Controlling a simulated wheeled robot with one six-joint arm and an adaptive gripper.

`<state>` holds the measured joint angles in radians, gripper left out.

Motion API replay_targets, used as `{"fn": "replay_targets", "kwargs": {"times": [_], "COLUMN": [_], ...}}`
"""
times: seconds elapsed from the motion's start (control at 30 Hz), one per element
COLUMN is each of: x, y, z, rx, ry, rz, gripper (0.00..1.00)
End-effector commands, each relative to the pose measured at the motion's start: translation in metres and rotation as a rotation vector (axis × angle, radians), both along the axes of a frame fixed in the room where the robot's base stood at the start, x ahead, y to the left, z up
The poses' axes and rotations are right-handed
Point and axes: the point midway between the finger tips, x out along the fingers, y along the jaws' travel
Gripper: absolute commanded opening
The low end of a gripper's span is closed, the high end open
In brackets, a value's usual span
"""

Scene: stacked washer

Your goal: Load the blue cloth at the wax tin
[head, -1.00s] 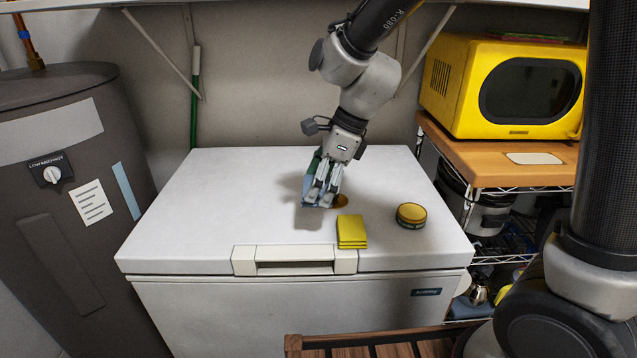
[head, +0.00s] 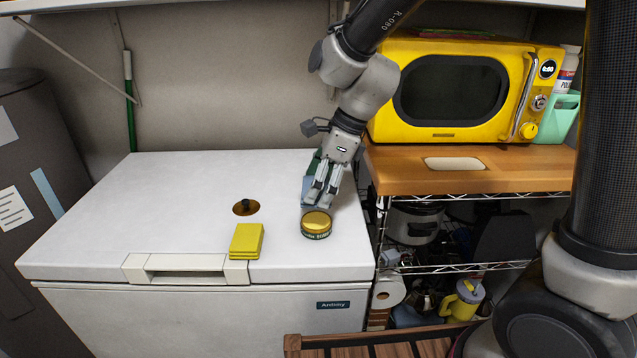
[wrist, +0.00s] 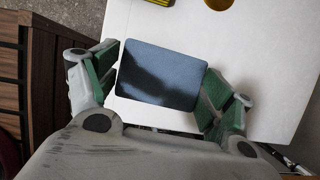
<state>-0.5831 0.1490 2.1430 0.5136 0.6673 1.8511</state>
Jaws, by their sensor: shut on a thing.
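The blue cloth (head: 307,191) is held in my gripper (head: 317,198), above the right part of the white chest lid. In the wrist view the cloth (wrist: 160,76) is a flat dark-blue rounded rectangle between the two green-padded fingers (wrist: 158,88). The wax tin (head: 316,226), round with a yellow top and dark green side, stands on the lid just in front of and below my fingertips. Whether the cloth overlaps the tin from above is hard to tell. I do not clearly see the tin in the wrist view.
A folded yellow cloth (head: 246,241) and a brown disc with a dark knob (head: 246,207) are on the white chest lid (head: 130,215), left of the tin. A wooden-topped wire rack (head: 400,180) with a yellow microwave (head: 450,90) stands close right. The lid's left is clear.

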Motion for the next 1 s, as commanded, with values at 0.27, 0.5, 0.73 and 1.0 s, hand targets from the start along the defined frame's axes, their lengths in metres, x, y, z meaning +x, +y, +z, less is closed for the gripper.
{"fn": "replay_targets", "kwargs": {"times": [0.27, 0.5, 0.73, 1.0], "x": [0.000, 0.000, 0.000, 0.000], "y": [0.000, 0.000, 0.000, 0.000], "z": [-0.027, -0.050, -0.057, -0.057], "rx": [-0.002, 0.000, 0.000, 0.000], "ry": [0.003, 0.003, 0.001, 0.001], "rz": [0.000, 0.001, 0.002, 0.002], "gripper": [0.62, 0.62, 0.62, 0.62]}}
